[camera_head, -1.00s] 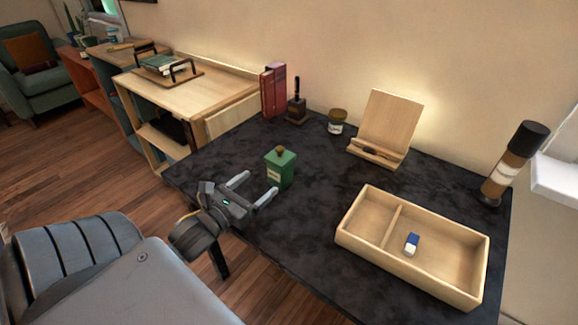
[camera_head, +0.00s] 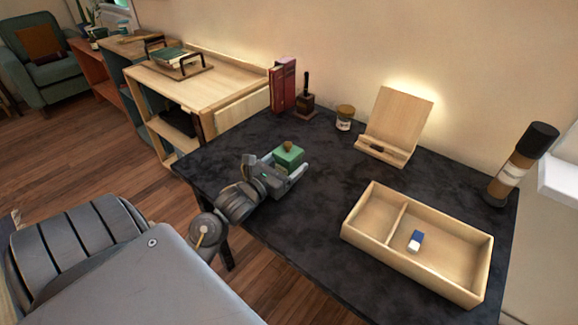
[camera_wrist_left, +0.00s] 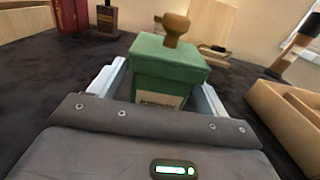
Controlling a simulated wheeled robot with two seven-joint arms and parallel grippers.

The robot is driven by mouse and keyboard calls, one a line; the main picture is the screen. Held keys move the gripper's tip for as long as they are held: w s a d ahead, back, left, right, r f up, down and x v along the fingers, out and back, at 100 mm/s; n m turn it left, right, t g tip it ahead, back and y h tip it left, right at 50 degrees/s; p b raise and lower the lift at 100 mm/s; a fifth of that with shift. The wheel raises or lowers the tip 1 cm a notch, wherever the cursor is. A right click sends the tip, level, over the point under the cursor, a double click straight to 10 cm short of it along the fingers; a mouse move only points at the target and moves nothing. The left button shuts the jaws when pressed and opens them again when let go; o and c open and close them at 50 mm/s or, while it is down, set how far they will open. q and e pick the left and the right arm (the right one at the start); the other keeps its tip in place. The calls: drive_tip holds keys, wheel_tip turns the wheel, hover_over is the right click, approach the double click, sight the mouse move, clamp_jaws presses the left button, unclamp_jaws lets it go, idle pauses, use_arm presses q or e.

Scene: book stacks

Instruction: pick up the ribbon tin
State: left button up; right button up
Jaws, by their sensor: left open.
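The ribbon tin appears to be the green box (camera_head: 289,154) with a brown knob on its lid and a pale label. It stands upright near the left part of the dark table. My left gripper (camera_head: 286,174) is open, with its fingers on either side of the tin. In the left wrist view the tin (camera_wrist_left: 165,68) sits between the two open fingers (camera_wrist_left: 160,90). A gap shows on the right side; contact on the left is hard to tell. My right gripper is not in view.
The dark table (camera_head: 325,210) holds a wooden divided tray (camera_head: 368,241) with a blue-and-white eraser (camera_head: 415,241). Behind are red books (camera_head: 283,86), a stamp-like object (camera_head: 305,101), a small jar (camera_head: 344,118), a wooden stand (camera_head: 398,120) and a dark-capped bottle (camera_head: 518,168).

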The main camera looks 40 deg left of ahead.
sight(282, 151)
use_arm(q)
drive_tip(key=shift+w, duration=0.35)
drive_tip(key=shift+c, duration=0.2)
drive_tip(key=c, duration=0.9)
drive_tip(key=shift+r, duration=0.1)
drive_tip(key=shift+c, duration=0.7)
drive_tip(key=shift+r, duration=0.5)
drive_tip(key=r, duration=0.1)
drive_tip(key=a+r, duration=0.1)
drive_tip(key=s+r, duration=0.1)
drive_tip(key=r, duration=0.1)
drive_tip(key=shift+a+p, duration=0.2)
drive_tip(key=shift+p, duration=0.1)
drive_tip(key=s+a+r, duration=0.7)
drive_tip(key=s+a, duration=0.1)
drive_tip(key=a, duration=0.1)
drive_tip(key=shift+a+r+p, duration=0.15)
drive_tip(key=shift+r+p, duration=0.15)
drive_tip(key=shift+r, duration=0.1)
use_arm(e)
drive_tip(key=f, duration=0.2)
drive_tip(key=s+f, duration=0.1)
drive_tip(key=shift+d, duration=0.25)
